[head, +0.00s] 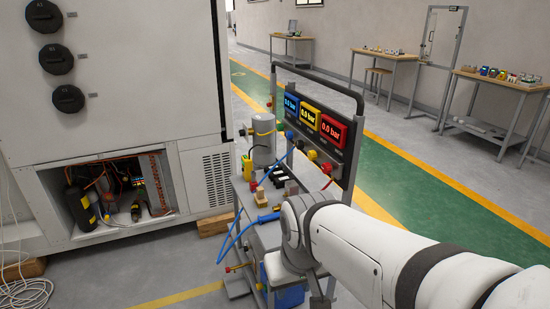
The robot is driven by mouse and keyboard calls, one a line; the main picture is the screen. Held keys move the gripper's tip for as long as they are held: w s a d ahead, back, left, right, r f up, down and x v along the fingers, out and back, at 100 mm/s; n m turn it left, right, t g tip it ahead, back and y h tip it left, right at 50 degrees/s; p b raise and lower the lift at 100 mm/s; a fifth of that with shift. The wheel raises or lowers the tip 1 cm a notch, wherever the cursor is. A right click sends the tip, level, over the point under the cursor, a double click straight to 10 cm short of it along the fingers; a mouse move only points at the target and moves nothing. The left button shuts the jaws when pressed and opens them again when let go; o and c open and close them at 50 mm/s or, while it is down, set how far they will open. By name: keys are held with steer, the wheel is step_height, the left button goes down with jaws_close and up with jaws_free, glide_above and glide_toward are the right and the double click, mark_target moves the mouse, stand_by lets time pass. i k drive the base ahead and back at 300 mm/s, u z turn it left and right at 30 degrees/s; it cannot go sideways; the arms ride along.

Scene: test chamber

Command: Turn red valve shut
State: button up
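A red knob (327,168), which looks like the red valve, sits on the panel of a grey cart below the red display (333,129). The display reads 0.0 bar. A yellow knob (312,155) is just to its upper left. The valve's exact turn position is too small to tell. My white arm comes in from the lower right and bends down in front of the cart, below and right of the red knob. A dark piece at the bottom edge may be part of my gripper (320,299); its fingers cannot be made out, and it is apart from the red knob.
The cart also carries a blue display (291,106), a yellow display (308,116), a grey cylinder (264,139) and a blue hose (238,236). A large white cabinet (130,110) stands close on the left. Green floor lane (425,207) is clear behind; tables line the wall.

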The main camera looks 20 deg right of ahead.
mark_target(327, 167)
steer(key=i, duration=0.95)
steer(key=u, duration=0.05)
